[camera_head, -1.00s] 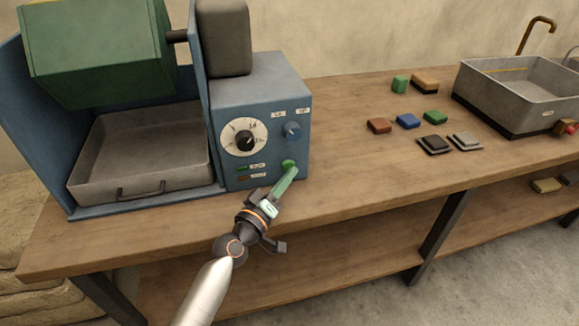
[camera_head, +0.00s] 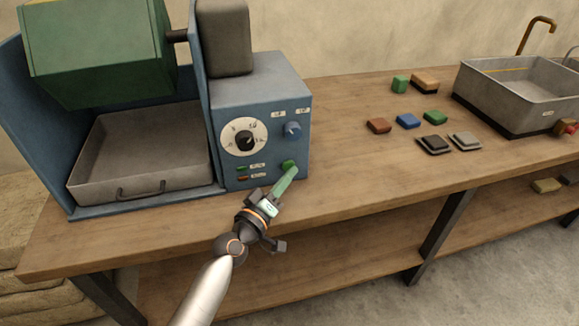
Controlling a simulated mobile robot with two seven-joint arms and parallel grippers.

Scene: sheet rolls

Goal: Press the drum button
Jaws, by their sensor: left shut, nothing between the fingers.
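The blue drum machine's control box (camera_head: 265,90) stands on the bench at left of centre. A green button (camera_head: 288,165) sits low on the right of its front face. My left gripper (camera_head: 293,171) is shut and empty, with its greenish fingers pointing up at the button. The fingertips overlap the button's lower edge in the picture; I cannot tell whether they touch it. The green drum (camera_head: 97,50) hangs at the upper left above a grey metal tray (camera_head: 90,190). My right gripper is not in view.
The box also carries a white dial (camera_head: 231,133), a blue knob (camera_head: 292,129) and two small labelled lamps. Several coloured blocks and two dark-and-grey stacked pads lie mid-bench. A metal basin (camera_head: 500,95) stands at the right.

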